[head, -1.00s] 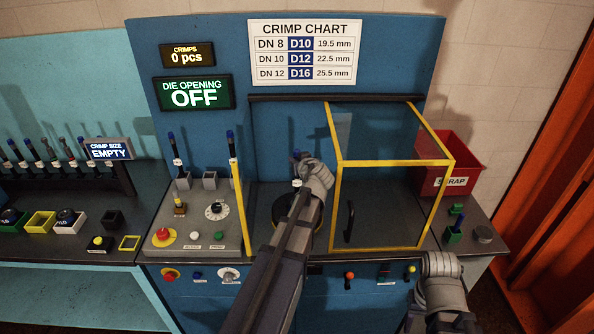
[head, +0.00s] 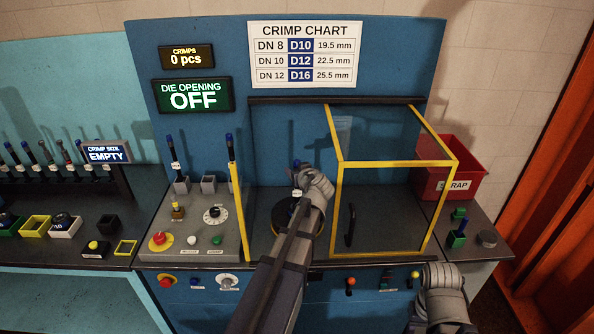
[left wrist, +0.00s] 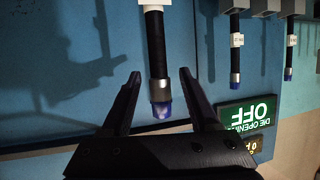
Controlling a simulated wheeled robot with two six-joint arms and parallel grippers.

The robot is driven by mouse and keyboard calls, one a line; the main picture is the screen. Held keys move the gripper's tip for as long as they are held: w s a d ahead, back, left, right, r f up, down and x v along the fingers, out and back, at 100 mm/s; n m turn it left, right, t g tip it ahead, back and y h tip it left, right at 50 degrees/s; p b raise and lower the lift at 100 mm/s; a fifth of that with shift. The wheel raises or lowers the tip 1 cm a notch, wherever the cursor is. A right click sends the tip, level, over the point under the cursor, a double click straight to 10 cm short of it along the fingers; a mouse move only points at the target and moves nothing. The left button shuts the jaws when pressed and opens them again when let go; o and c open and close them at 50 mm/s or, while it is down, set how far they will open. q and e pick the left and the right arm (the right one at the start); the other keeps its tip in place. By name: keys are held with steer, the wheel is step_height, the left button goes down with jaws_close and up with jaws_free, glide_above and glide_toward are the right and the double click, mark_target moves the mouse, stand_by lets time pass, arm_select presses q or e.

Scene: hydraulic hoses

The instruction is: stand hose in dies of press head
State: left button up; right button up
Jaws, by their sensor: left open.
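A black hose (left wrist: 155,50) with a metal ferrule and blue end shows in the left wrist view, which is upside down. Its blue end lies between the spread fingers of my left gripper (left wrist: 160,95), with gaps on both sides. In the head view my left gripper (head: 314,182) is beside this hose's blue top (head: 296,163), above the dark round press head (head: 283,213). The hose looks upright. My forearm hides much of the press head, and I cannot see how the hose's lower end sits in the dies. My right gripper is out of view.
A yellow-framed clear guard (head: 390,163) stands right of the press head. A control panel (head: 195,235) and two more upright hoses (head: 230,155) are to the left. A red scrap bin (head: 450,185) is at the right. The die display (head: 193,95) reads OFF.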

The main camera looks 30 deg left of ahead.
arm_select(q)
steer(key=shift+r, duration=0.1)
steer(key=shift+s+d+r+p, duration=0.1)
steer(key=shift+r+p, duration=0.15)
steer(key=shift+p, duration=0.05)
steer(key=p+v, duration=0.4)
steer(key=v, duration=0.7)
steer(key=shift+s+d, duration=0.15)
steer(key=shift+d, duration=0.2)
